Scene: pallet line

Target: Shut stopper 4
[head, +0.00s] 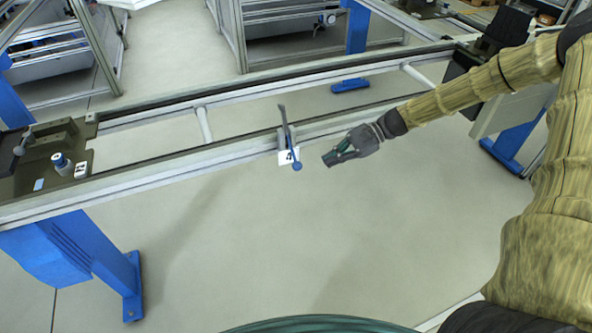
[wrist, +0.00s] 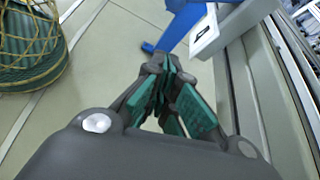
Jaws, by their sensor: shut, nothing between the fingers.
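Stopper 4 (head: 285,140) is fixed to the near rail of the line, with a white tag marked 4 on its front. A slim grey bar rises above the rail, and a blue round end (head: 297,166) shows low beside the tag. My gripper (head: 328,158) is shut and empty, just right of the stopper and apart from it. In the wrist view my closed fingers (wrist: 172,75) point along the rail. A white piece with a dark mark (wrist: 204,34) shows beyond them; I cannot tell if it is the stopper's tag.
The near rail (head: 150,178) runs beside my gripper, with a cross bar (head: 203,125) to the far rail. A fixture with a knob (head: 61,163) stands at the left end. Blue legs (head: 90,255) support the line. The floor in front is clear.

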